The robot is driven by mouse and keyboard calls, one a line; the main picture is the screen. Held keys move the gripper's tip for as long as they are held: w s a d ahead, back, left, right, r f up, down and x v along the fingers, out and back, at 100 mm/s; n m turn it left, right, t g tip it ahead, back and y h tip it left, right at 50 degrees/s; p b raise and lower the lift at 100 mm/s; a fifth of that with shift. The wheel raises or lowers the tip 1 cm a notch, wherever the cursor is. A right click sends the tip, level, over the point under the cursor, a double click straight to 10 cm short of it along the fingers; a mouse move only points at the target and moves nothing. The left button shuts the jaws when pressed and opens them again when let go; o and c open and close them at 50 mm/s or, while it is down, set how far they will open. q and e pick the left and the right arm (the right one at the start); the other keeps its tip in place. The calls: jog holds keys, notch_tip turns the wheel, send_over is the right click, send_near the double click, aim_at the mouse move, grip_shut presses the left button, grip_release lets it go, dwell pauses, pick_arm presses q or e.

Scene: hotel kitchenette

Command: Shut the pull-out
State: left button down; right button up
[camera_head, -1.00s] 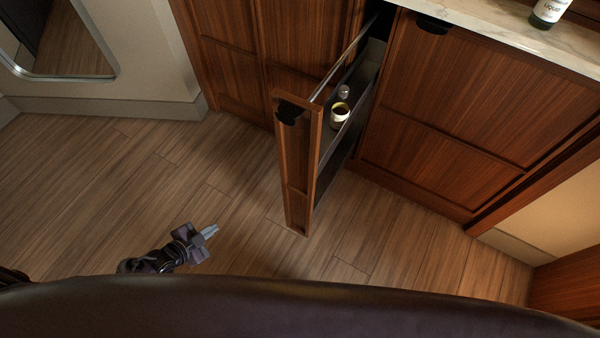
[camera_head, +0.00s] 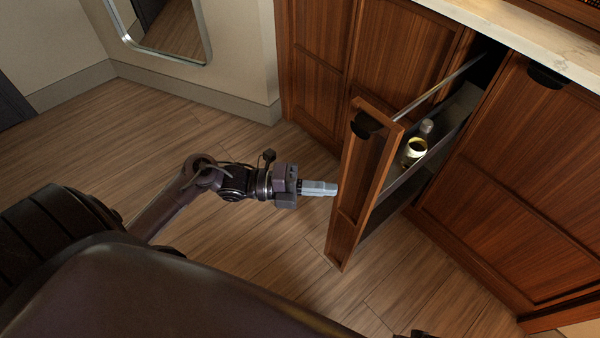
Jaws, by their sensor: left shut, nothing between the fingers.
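The pull-out (camera_head: 352,215) is a narrow, tall wooden front with a dark handle (camera_head: 366,124) near its top. It stands well out from the cabinet, with a metal rail and a dark tray behind the front. A jar with a yellowish rim (camera_head: 414,151) and a small bottle (camera_head: 426,128) stand in the tray. My left gripper (camera_head: 334,189) is shut and empty. Its tips point right at the outer face of the front, very close to it; I cannot tell whether they touch.
Fixed wooden cabinet doors stand left of the opening and on the right (camera_head: 510,180). A pale marble countertop (camera_head: 500,30) runs above them. A mirror (camera_head: 165,25) leans at the wall at the upper left. The wood floor (camera_head: 130,130) on the left is clear.

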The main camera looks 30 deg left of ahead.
aim_at(361, 179)
pick_arm(q)
jog(key=shift+w+d, duration=0.4)
jog(key=shift+w, duration=0.3)
jog(key=shift+w+d, duration=0.45)
jog(key=shift+w, duration=0.3)
jog(key=shift+w+d, duration=0.4)
jog(key=shift+w, duration=0.3)
jog(key=shift+w, duration=0.1)
pick_arm(e)
jog(key=shift+f, duration=0.1)
